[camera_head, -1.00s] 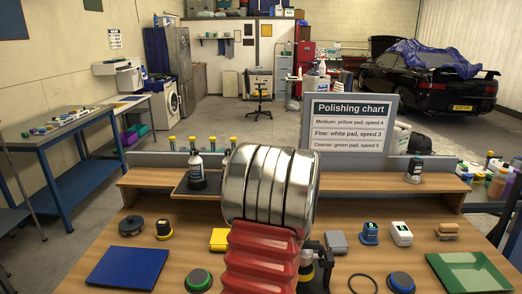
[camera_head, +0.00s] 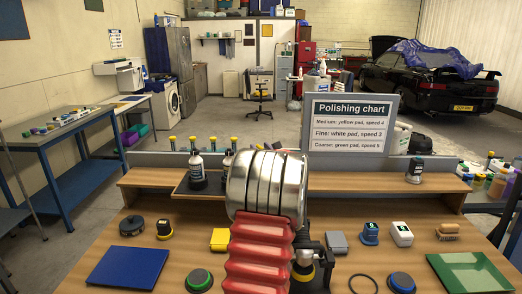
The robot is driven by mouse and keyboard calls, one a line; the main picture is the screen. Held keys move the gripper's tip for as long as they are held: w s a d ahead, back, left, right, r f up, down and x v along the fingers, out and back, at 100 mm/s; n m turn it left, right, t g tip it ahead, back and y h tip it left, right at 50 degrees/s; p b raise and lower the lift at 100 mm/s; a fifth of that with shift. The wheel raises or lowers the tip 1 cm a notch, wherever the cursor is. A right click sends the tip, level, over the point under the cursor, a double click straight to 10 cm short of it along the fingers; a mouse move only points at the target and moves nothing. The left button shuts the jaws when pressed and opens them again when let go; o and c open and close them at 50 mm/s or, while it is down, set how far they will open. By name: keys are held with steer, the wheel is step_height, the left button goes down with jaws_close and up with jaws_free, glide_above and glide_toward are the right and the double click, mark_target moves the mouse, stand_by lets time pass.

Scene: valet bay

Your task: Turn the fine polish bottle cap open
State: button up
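More yellow tops show just behind. My silver and red arm fills the middle of the view. My gripper does not show; it is hidden behind the arm or out of view.
A polishing chart (camera_head: 350,124) stands behind the shelf. A polisher-like tool (camera_head: 303,266) is right of my arm. Pads, small blocks, a blue mat (camera_head: 127,267) and a green tray (camera_head: 470,272) lie on the bench.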

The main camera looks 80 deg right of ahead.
steer(key=c, duration=0.8)
steer(key=shift+n+t+y, duration=0.5)
steer(key=shift+t, duration=0.1)
steer(key=a+n+t+y, duration=0.1)
steer(key=n+t+y, duration=0.1)
steer(key=n+y, duration=0.1)
steer(key=w+n+t+y, duration=0.1)
steer(key=n+t+y, duration=0.1)
steer(key=y, duration=0.3)
steer(key=a+n+t+y, duration=0.1)
steer(key=n+t+y, duration=0.1)
steer(key=n+y, duration=0.1)
steer(key=shift+w+a+n+y, duration=0.3)
steer(key=shift+n+y, duration=0.1)
steer(key=shift+y, duration=0.1)
steer(key=shift+a+n+y, duration=0.25)
steer(key=shift+n+y, duration=0.35)
steer(key=shift+y, duration=0.3)
steer(key=shift+a+n+y, duration=0.2)
steer(key=shift+n+y, duration=0.4)
steer(key=shift+y, duration=0.3)
steer(key=o, duration=1.1)
steer(key=shift+s, duration=0.1)
